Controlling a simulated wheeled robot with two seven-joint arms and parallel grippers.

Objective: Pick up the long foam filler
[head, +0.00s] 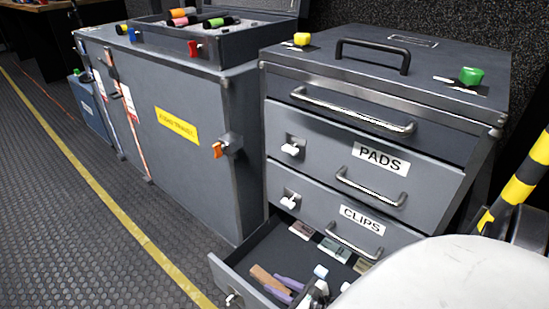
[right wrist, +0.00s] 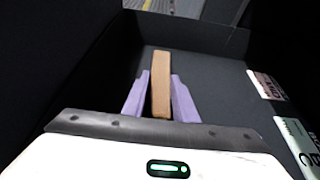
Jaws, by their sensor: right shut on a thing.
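The long foam filler is a tan bar (head: 267,279) in the open bottom drawer (head: 222,272) of the grey cabinet. In the right wrist view the foam filler (right wrist: 161,85) stands lengthwise between two lilac fingers. My right gripper (head: 283,288) reaches into the drawer with its fingers closed on both sides of the bar; it also shows in the right wrist view (right wrist: 160,95). Whether the bar touches the drawer floor I cannot tell. My left gripper is not in view.
Labelled cards (head: 335,249) lie along the drawer's inner side. Above are shut drawers marked PADS (head: 380,159) and CLIPS (head: 362,219). A large grey case (head: 185,165) with a yellow label stands left. A yellow-black striped post (head: 517,190) is at right. The floor at left is clear.

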